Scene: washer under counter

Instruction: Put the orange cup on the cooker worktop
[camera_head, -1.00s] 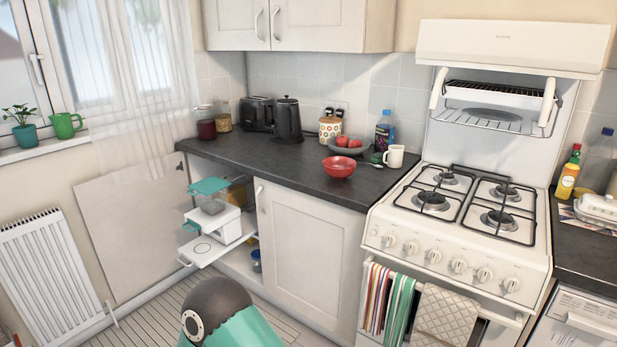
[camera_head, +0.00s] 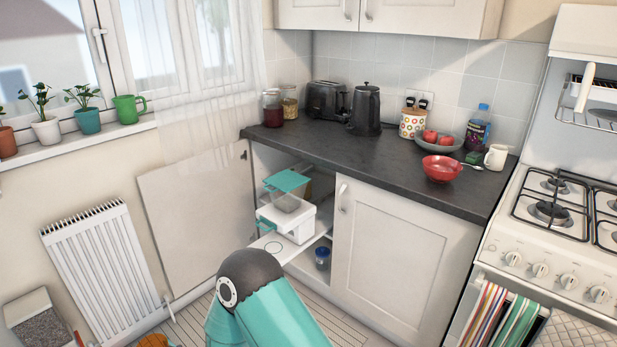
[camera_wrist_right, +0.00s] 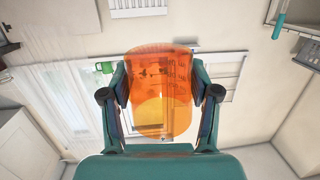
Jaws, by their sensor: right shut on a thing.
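The orange cup (camera_wrist_right: 160,90) is see-through and fills the middle of the right wrist view. My right gripper (camera_wrist_right: 160,92) is shut on it, with one finger on each side. The cup is held in the air; the window shows behind and through it. The cooker (camera_head: 545,235) stands at the right edge of the head view, partly cut off, with burners and pan supports on top. My left gripper is not in view.
A dark worktop (camera_head: 300,147) left of the cooker holds a red bowl (camera_head: 441,169), a white mug (camera_head: 496,157), a kettle (camera_head: 365,110) and a toaster (camera_head: 326,100). A cupboard door (camera_head: 197,222) stands open beside a pulled-out shelf with a white appliance (camera_head: 287,217).

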